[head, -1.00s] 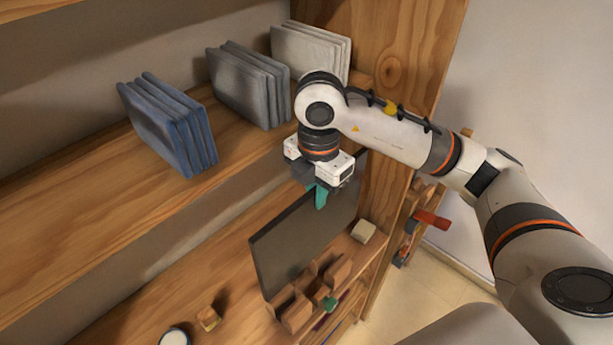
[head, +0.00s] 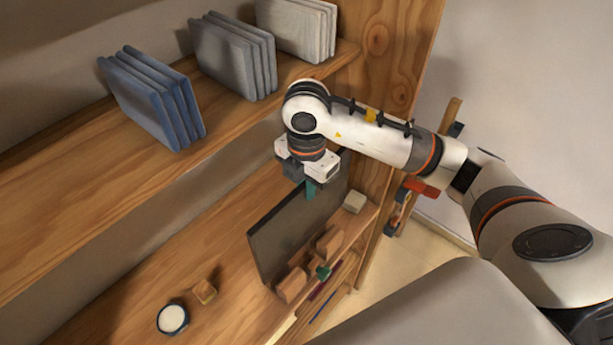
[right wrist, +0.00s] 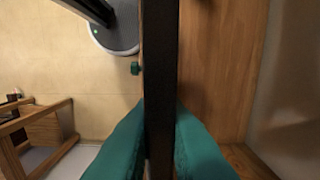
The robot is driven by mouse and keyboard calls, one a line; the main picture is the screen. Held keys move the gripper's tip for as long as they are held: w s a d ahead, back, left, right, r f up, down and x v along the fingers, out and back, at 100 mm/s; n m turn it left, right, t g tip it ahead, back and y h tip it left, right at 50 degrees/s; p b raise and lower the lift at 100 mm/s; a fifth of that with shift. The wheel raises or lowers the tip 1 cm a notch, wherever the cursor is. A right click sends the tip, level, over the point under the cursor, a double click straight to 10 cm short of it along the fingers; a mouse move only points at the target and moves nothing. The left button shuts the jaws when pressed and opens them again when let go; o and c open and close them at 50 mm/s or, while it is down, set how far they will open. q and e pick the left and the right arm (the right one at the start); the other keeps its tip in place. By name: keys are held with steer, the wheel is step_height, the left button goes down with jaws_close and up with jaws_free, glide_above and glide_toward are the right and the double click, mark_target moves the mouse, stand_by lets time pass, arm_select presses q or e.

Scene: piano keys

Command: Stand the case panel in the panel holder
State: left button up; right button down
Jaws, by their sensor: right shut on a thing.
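The case panel (head: 292,225) is a dark, thin rectangular board standing upright on edge above the lower wooden shelf. My right gripper (head: 312,190) is shut on its upper edge, near the far right end, with teal fingers. In the right wrist view the panel (right wrist: 160,70) is a dark strip between both teal fingers (right wrist: 160,140). The panel holder shows as wooden blocks, one block (head: 328,243) farther and one nearer (head: 292,285), in front of the panel. The panel hides the holder's rear part; whether its bottom edge is seated cannot be told. My left gripper is out of view.
A small pale block (head: 354,202) sits near the panel's far end. A green knob (head: 323,271) is by the holder. A round white-topped jar (head: 172,318) and a wooden cube (head: 204,291) stand left.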

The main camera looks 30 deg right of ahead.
mark_target(307, 212)
steer(key=shift+f+b, duration=3.3)
steer(key=shift+f, duration=1.6)
steer(key=c, duration=1.4)
jaws_free()
steer(key=shift+o, duration=0.2)
steer(key=shift+r, duration=0.25)
step_height(307, 212, up, 12)
steer(key=shift+f+b, duration=0.25)
steer(key=shift+b, duration=0.45)
